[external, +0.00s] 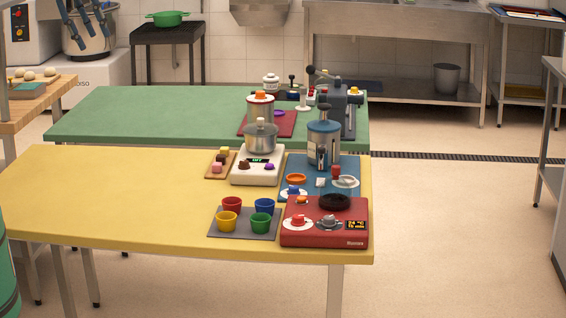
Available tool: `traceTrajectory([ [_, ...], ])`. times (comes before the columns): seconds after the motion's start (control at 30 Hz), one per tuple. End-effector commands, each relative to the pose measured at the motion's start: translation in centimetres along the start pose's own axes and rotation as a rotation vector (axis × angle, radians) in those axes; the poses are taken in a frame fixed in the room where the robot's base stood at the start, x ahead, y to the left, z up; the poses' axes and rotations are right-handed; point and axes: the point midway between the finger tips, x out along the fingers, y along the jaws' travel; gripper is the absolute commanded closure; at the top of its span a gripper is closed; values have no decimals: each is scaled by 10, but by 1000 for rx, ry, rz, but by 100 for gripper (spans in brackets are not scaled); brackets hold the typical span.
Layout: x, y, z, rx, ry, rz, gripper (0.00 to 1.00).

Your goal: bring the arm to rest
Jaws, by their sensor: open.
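My arm and my gripper do not show in the external view, so I cannot see the arm's pose or what is near the gripper. The yellow table (110,195) stands in front and the green table (150,115) behind it. Both have a wide bare top to the left of their equipment.
The yellow table's right end holds a red device (325,235) with a display, a white device (257,175) with a pot, a blue-topped canister (323,145), and several coloured cups on a grey mat (245,235). Open floor (455,230) lies to the right.

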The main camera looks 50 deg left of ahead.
Motion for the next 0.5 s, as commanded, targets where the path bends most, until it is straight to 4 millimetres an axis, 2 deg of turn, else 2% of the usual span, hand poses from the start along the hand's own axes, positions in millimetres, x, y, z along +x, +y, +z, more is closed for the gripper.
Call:
traceTrajectory([
  [0.1,-6,2,34,-79,21,-13,55],
  [0.3,-7,8,86,-209,52,-30,55],
  [0.5,-5,13,121,-302,77,-41,55],
])
